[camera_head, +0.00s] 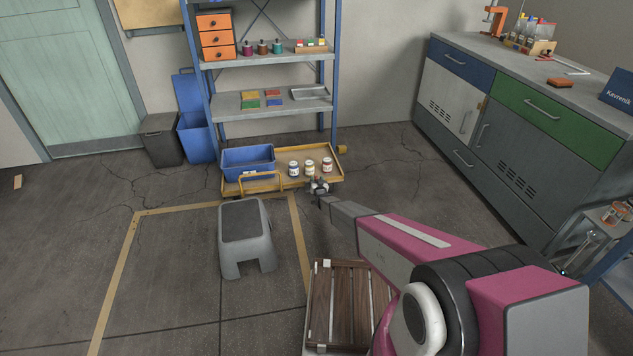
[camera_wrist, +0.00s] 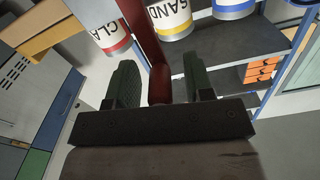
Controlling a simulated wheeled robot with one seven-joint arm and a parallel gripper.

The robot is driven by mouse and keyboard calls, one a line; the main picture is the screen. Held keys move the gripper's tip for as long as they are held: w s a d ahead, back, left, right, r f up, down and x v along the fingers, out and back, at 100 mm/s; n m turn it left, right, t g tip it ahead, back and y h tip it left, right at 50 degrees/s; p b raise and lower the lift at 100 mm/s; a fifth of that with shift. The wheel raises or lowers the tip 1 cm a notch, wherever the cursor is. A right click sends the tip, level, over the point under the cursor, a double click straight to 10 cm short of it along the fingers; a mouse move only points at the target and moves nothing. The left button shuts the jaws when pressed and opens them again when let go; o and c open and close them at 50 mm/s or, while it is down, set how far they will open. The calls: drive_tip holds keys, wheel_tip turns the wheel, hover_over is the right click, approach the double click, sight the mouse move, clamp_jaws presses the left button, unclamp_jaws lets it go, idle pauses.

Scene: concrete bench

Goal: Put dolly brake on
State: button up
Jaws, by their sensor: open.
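The dolly (camera_head: 232,187) is a low yellow-edged platform in front of the blue shelf rack. It carries a blue bin (camera_head: 248,161) and three labelled jars (camera_head: 310,166). My gripper (camera_head: 320,188) is at the dolly's front right edge in the head view. In the wrist view my gripper (camera_wrist: 162,70) is open, with one green finger on each side of a red bar (camera_wrist: 159,84). The bar looks like the brake lever, with gaps visible beside it. The bar's mount is hidden, and in the head view the gripper covers this spot.
A grey step stool (camera_head: 246,238) stands on the floor left of my arm. A slatted wooden crate (camera_head: 347,305) lies below my arm. A cabinet bench (camera_head: 520,110) stands at the right. The rack (camera_head: 267,101) rises behind the dolly. The taped floor area at left is mostly clear.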

drive_tip(key=shift+w, duration=0.15)
clamp_jaws()
drive_tip(key=shift+w+d+f+m, duration=0.4)
drive_tip(key=shift+d+f+m, duration=0.8)
drive_tip(key=shift+m, duration=1.15)
drive_tip(key=shift+w+d+f+m, duration=0.4)
drive_tip(key=shift+d+f+m, duration=0.45)
drive_tip(key=shift+d+m, duration=1.1)
drive_tip(key=shift+w+d+f+m, duration=0.4)
drive_tip(key=shift+d+f+m, duration=0.6)
drive_tip(key=shift+m, duration=1.7)
unclamp_jaws()
